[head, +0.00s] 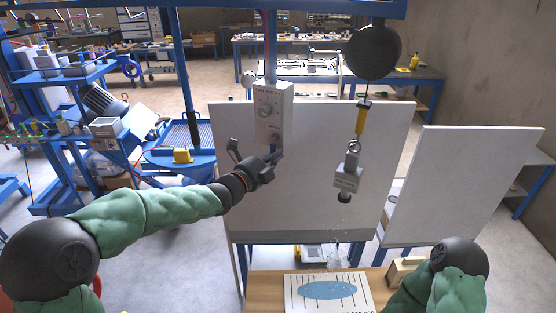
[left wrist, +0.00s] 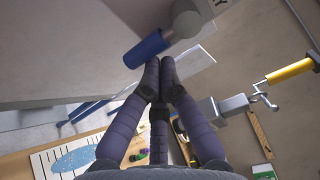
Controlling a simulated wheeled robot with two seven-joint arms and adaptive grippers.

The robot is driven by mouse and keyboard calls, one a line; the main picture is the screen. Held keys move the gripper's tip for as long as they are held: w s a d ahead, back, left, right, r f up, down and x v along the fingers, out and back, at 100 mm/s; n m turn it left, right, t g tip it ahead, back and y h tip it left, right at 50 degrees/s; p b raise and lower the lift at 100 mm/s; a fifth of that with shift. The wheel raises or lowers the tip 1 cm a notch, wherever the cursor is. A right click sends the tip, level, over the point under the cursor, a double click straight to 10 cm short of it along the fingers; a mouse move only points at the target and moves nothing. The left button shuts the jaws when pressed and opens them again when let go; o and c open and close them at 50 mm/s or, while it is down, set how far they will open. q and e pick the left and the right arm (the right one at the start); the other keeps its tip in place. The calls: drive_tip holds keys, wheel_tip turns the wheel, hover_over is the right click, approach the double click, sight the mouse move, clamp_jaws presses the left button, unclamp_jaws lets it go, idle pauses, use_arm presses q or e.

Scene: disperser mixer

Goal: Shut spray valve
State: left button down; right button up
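A grey box with a round dial (head: 273,112) is fixed to the white upright panel. In the left wrist view, a blue cylindrical handle (left wrist: 147,48) sticks out from a rounded grey fitting (left wrist: 187,22). My left gripper (head: 277,154) is just under the box. Its dark fingers (left wrist: 160,62) are drawn together with nothing between them, tips beside the blue handle; I cannot tell whether they touch it. A grey block with a dark nozzle (head: 348,174) hangs to the right, and droplets show below it. My right gripper is outside the view.
A yellow cylinder (head: 360,120) and a dark ball (head: 373,51) hang above the block. Below is a wooden table with a white sheet bearing a blue oval (head: 328,291). Another white panel (head: 465,185) stands at right. Blue shelving and carts are at left.

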sight(265, 142)
use_arm(q)
drive_tip(key=shift+w+a+r+m+y+b, duration=0.1)
drive_tip(key=shift+w+a+m+y+b, duration=0.45)
drive_tip(key=shift+m+b, duration=1.3)
drive_tip(key=shift+w+a+r+m+y+b, duration=0.1)
drive_tip(key=shift+a+m+y+b, duration=0.1)
drive_tip(key=shift+a+m+b, duration=1.2)
drive_tip(key=shift+w+a+r+m+y+b, duration=0.1)
drive_tip(key=shift+w+a+m+y+b, duration=0.25)
drive_tip(key=shift+m+b, duration=1.85)
drive_tip(key=shift+w+a+r+m+y, duration=0.1)
drive_tip(key=shift+r+m+y, duration=0.05)
drive_tip(key=shift+m, duration=0.4)
drive_tip(key=shift+a+r+m+y, duration=0.1)
drive_tip(key=shift+m+y, duration=0.05)
drive_tip(key=shift+m, duration=0.35)
drive_tip(key=shift+a+r+p, duration=0.2)
drive_tip(key=shift+r+p, duration=0.05)
drive_tip(key=shift+p, duration=0.1)
